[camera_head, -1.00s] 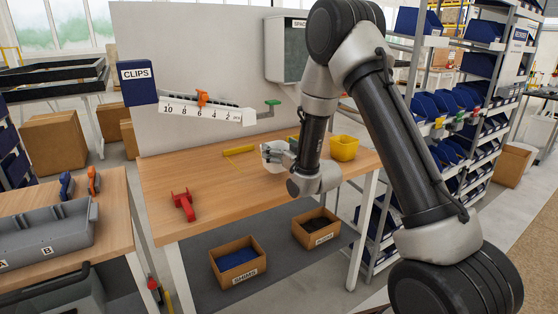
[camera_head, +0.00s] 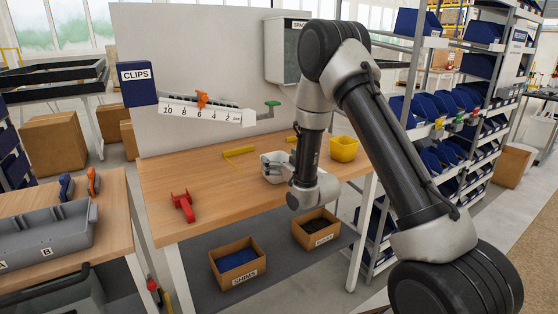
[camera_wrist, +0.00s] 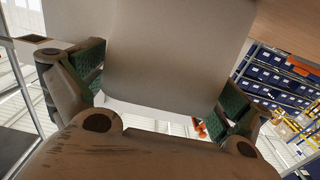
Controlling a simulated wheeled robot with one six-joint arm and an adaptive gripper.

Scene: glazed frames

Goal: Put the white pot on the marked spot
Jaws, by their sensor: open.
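The white pot (camera_wrist: 178,50) fills the upper middle of the wrist view as a large pale surface. My gripper (camera_wrist: 162,88) is open, with one green-padded finger on each side of the pot. Whether the pads touch it I cannot tell. In the head view, a small white shape that looks like the pot (camera_head: 268,160) is on the workbench, partly covered by my gripper (camera_head: 281,173) and wrist. A yellow corner-shaped mark (camera_head: 239,151) lies on the bench top behind and left of it. Another short yellow piece shows behind my arm.
The wooden bench (camera_head: 225,193) also holds a red clamp-like tool (camera_head: 183,206) at left and a yellow bin (camera_head: 344,148) at right. A white back panel (camera_head: 200,60) with a numbered scale (camera_head: 200,112) stands behind. Cardboard boxes (camera_head: 237,262) sit on the lower shelf.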

